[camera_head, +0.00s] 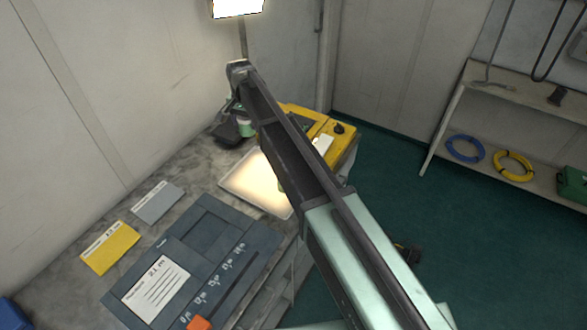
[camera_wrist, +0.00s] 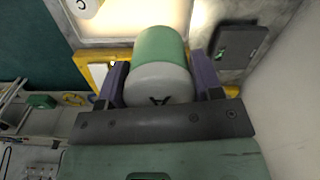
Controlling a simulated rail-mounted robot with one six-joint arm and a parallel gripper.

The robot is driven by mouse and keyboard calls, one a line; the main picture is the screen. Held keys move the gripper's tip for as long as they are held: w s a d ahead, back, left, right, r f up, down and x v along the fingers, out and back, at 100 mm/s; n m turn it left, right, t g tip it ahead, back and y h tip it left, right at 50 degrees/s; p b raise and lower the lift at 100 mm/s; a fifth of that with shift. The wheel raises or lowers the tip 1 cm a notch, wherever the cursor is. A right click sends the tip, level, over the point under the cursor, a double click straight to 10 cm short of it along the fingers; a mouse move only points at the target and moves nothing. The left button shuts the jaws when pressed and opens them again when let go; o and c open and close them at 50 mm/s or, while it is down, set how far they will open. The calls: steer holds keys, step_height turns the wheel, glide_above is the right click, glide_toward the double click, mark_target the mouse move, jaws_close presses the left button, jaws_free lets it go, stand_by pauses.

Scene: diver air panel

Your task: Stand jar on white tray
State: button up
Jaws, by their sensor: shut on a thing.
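The jar (camera_wrist: 160,50) has a green body and a pale grey end marked with a dark "A". My gripper (camera_wrist: 161,80) is shut on it, with one purple finger on each side. I cannot tell how high the jar is above the surface below.
A round white top marked "C" (camera_wrist: 86,5) shows by the tray. A yellow case (camera_head: 343,150) stands beside the tray, partly behind my arm. A dark box (camera_head: 232,131) lies near the wall. A blue-grey panel (camera_head: 200,262) and a yellow card (camera_head: 110,247) cover the near bench.

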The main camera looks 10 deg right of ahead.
steer(key=shift+d, duration=0.15)
steer(key=f+b, duration=2)
steer(key=shift+s+a+f, duration=0.1)
steer(key=shift+a+f, duration=0.1)
steer(key=shift+a, duration=0.05)
steer(key=shift+r, duration=0.3)
steer(key=shift+f, duration=0.2)
steer(key=o, duration=1)
